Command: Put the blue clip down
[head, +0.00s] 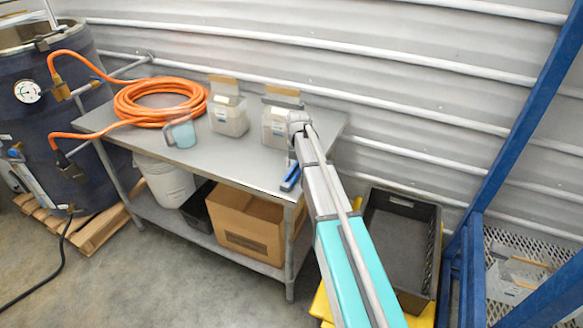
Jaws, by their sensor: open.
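The blue clip (290,179) is a long, narrow blue piece with a dark part. It lies at the front right edge of the grey metal table (235,169). My arm comes up from the bottom of the head view and passes just right of the clip. My gripper (290,158) is mostly hidden by my own arm; only a small part seems to show just above the clip. It is open. I cannot tell whether its fingers touch the clip.
Two bags of substrate (228,116) (275,126), a pale blue jug (181,133) and a coiled orange hose (158,104) stand on the table. A cardboard box (246,228) is below. A dark crate (402,236) and blue frame (505,135) are at right. The table's front middle is clear.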

